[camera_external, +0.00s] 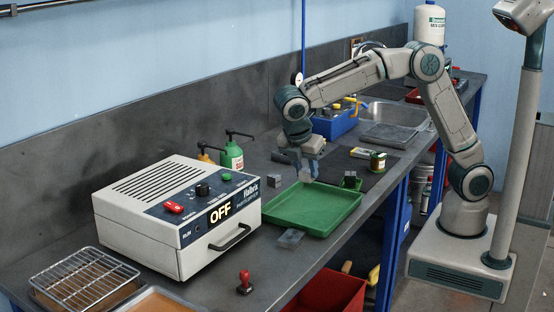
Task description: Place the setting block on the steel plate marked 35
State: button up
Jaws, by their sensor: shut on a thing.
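My gripper (305,167) points down over the back left part of the green tray (308,224). It is shut on a small grey piece, mostly hidden by the fingers; I cannot tell for sure that it is the setting block. A small grey block (274,181) stands on the bench left of the gripper. Another small dark grey block with green on it (350,181) is by the tray's back right corner. A flat grey piece (290,239) lies on the bench in front of the tray. No marking 35 is readable on any piece.
A white power box (170,235) reading OFF stands left of the tray. Behind are a green bottle (231,156) and a blue bin (335,124). A small jar (378,162) stands on the dark mat at right. A red stamp (244,282) is near the front edge.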

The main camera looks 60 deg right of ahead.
jog(key=a+f, duration=0.2)
jog(key=a, duration=0.1)
jog(key=s+a+f+p, duration=0.1)
jog(key=a+f, duration=0.1)
jog(key=a, duration=0.2)
jog(key=s+a+f+p, duration=0.1)
jog(key=a+f, duration=0.1)
jog(key=a, duration=0.1)
jog(key=shift+a+f, duration=0.2)
jog(key=shift+a, duration=0.1)
jog(key=shift+f+p, duration=0.35)
jog(key=shift+f, duration=1.7)
jog(key=shift+f, duration=0.2)
jog(key=o, duration=1.1)
jog(key=b+v, duration=0.1)
jog(key=v, duration=1.1)
jog(key=shift+a+r, duration=0.1)
jog(key=shift+r, duration=0.1)
